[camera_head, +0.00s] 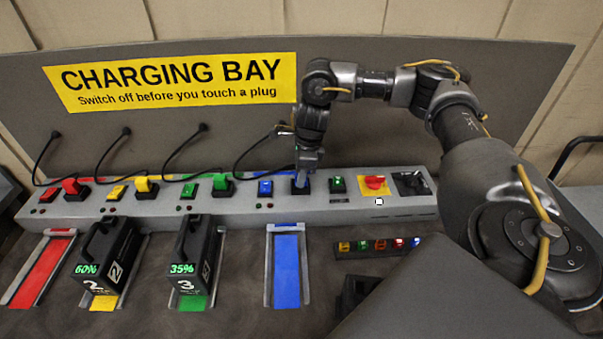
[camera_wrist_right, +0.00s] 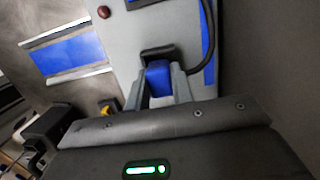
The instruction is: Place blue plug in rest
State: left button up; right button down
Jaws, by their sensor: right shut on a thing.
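My right gripper (camera_head: 301,174) points down at the blue end of the charging console and is shut on the blue plug. The plug is largely hidden by the fingers in the head view. In the right wrist view the blue plug (camera_wrist_right: 158,80) shows between the two fingertips (camera_wrist_right: 160,92), against a black block (camera_wrist_right: 157,54). In the head view the fingers are right over a black base (camera_head: 300,188), just right of the blue switch (camera_head: 265,188). I cannot tell whether the plug is seated. Which fitting is the rest is not clear. My left gripper is not in view.
Red (camera_head: 72,187), yellow (camera_head: 146,186) and green (camera_head: 222,185) plugs stand along the console (camera_head: 230,208). A red knob (camera_head: 374,182) and a black fitting (camera_head: 411,183) are at its right. Batteries (camera_head: 108,250) (camera_head: 193,250) stand in front. The blue bay (camera_head: 287,268) is empty.

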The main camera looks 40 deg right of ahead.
jog(key=shift+f, duration=0.2)
jog(key=c, duration=1.2)
grip_release()
jog(key=shift+r, duration=0.1)
jog(key=shift+r, duration=0.25)
notch_tip(320, 180, up, 12)
jog(key=s+d+p, duration=0.1)
jog(key=shift+d+f, duration=0.2)
